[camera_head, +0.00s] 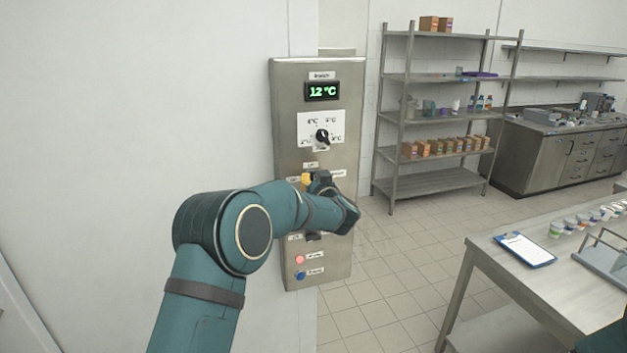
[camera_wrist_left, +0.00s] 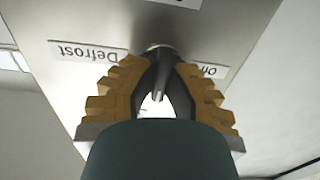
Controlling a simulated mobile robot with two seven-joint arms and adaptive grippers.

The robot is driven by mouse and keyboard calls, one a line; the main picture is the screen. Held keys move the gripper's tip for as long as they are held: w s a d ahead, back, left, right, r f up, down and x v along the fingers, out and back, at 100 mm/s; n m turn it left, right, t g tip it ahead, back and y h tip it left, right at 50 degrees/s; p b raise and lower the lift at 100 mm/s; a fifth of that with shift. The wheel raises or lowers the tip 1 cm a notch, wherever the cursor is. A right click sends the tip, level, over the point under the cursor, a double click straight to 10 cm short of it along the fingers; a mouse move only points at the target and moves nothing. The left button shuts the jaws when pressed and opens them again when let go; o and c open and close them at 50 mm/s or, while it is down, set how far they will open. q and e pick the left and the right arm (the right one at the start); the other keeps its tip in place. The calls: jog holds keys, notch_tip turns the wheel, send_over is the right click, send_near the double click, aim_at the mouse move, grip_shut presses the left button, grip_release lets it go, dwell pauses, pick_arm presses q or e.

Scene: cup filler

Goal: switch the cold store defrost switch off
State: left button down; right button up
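The steel control panel (camera_head: 285,140) stands against the wall in the head view. My left gripper (camera_head: 311,181) is at the panel's middle, below the dial. In the left wrist view, the Defrost label (camera_wrist_left: 88,52) shows upside down, with an "on" label (camera_wrist_left: 207,70) to the right of the switch. The defrost switch (camera_wrist_left: 159,84) is a small dark lever on a round base. My left gripper's stepped yellow fingers (camera_wrist_left: 160,68) are close together on either side of the lever, seemingly shut on it. In the head view, the gripper and arm hide the switch. My right gripper is out of view.
The panel also has a green 12 °C display (camera_head: 322,91), a black dial (camera_head: 321,137), a red button (camera_head: 299,259) and a blue button (camera_head: 300,275). A shelf rack (camera_head: 430,185) stands behind on the right. A table (camera_head: 490,262) is at the lower right.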

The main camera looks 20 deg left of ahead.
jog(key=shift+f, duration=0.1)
pick_arm(q)
jog(key=shift+a+n+b, duration=0.1)
jog(key=shift+n+b, duration=0.95)
jog(key=shift+n, duration=0.05)
jog(key=n+b, duration=0.6)
jog(key=n, duration=0.1)
jog(key=shift+s+a+f, duration=0.1)
jog(key=shift+s+f, duration=0.05)
jog(key=n+b, duration=0.3)
jog(key=n, duration=0.1)
jog(key=shift+n+b, duration=0.3)
jog(key=shift+n, duration=0.1)
jog(key=n+b, duration=0.2)
jog(key=n, duration=0.1)
jog(key=shift+a+n+b, duration=0.1)
jog(key=shift+n+b, duration=0.2)
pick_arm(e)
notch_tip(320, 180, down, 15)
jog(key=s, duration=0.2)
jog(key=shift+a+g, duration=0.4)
pick_arm(q)
jog(key=shift+n, duration=0.3)
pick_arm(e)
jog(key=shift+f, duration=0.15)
pick_arm(q)
jog(key=c, duration=1)
grip_release()
